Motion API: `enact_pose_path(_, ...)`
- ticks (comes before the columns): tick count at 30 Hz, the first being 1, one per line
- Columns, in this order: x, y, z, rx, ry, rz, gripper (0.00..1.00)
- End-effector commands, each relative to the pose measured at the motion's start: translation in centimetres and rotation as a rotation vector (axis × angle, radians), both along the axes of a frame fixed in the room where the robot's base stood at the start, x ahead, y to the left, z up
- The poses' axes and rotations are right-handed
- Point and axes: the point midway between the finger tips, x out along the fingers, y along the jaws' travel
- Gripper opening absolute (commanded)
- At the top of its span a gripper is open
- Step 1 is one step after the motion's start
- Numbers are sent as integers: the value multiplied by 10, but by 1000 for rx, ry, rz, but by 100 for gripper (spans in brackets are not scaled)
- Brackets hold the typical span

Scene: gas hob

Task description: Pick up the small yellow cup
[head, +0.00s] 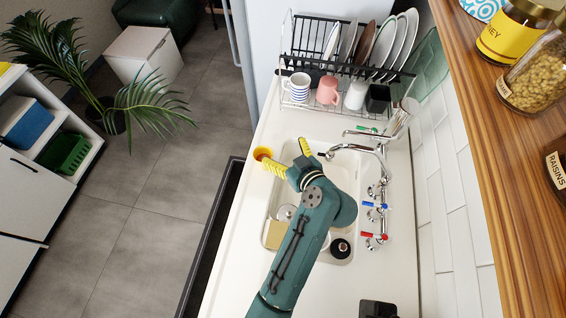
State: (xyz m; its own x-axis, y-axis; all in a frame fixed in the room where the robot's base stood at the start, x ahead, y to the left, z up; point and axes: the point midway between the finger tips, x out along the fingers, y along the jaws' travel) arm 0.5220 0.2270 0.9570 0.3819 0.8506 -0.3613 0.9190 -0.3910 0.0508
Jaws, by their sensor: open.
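The small yellow cup (262,153) stands on the white counter at the far left edge of the sink, with its orange-looking inside showing from above. My gripper (283,153) is open, with its two yellow fingers spread wide apart and nothing visible between them. The left finger's tip is right by the cup's lower side and overlaps it in the picture. I cannot tell whether they touch. The right finger is well to the right of the cup, over the sink's far end.
A white sink (268,205) with a tap (352,150) lies under my arm. Behind stands a dish rack (335,45) with plates, a striped mug (297,88), a pink mug (328,91) and other cups. A wooden shelf (500,130) with jars is at the right.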

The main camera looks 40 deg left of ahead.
Motion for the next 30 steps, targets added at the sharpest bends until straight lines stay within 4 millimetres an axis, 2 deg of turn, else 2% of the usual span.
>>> enact_pose_path(1,-8,9,-53,6,32,20,94)
enact_pose_path(3,-15,17,-80,3,49,35,94)
enact_pose_path(6,-21,24,-98,1,52,50,94)
enact_pose_path(11,-21,34,-105,-1,53,57,94)
enact_pose_path(16,-15,53,-114,-1,56,58,94)
enact_pose_path(21,-8,77,-133,-2,54,57,94)
enact_pose_path(24,-4,88,-136,-2,54,56,94)
enact_pose_path(30,-3,90,-134,-2,54,54,94)
